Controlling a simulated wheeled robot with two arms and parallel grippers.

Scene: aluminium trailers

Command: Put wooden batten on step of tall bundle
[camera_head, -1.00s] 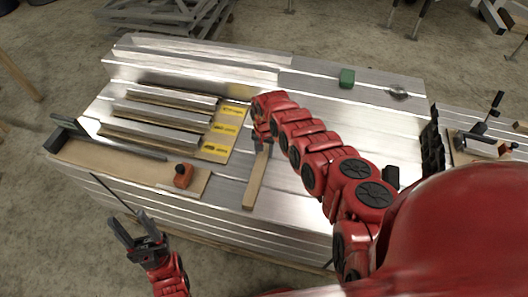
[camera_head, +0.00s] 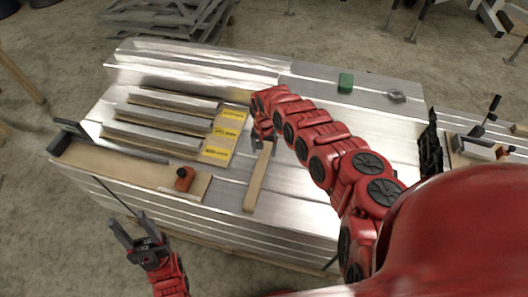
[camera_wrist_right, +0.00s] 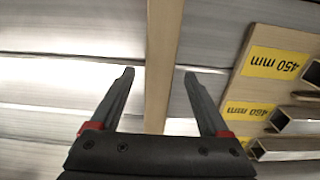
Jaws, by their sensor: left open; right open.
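The wooden batten (camera_head: 258,182) is a light, narrow strip lying lengthwise near the front of the aluminium bundle. In the right wrist view the batten (camera_wrist_right: 162,45) runs between my open right fingers (camera_wrist_right: 159,76), with a gap on either side. In the head view my right gripper (camera_head: 263,142) is at the batten's far end, its jaws partly hidden by the arm. The bundle's surface rises in a step (camera_head: 190,66) at the back left. I cannot tell which level is the tall bundle's step. My left gripper (camera_head: 130,225) is open and empty, off the front left edge.
Several metal bars (camera_head: 160,117) lie on a board with yellow labels (camera_head: 225,133), left of the batten. A green block (camera_head: 346,83) sits at the back. The middle back is clear.

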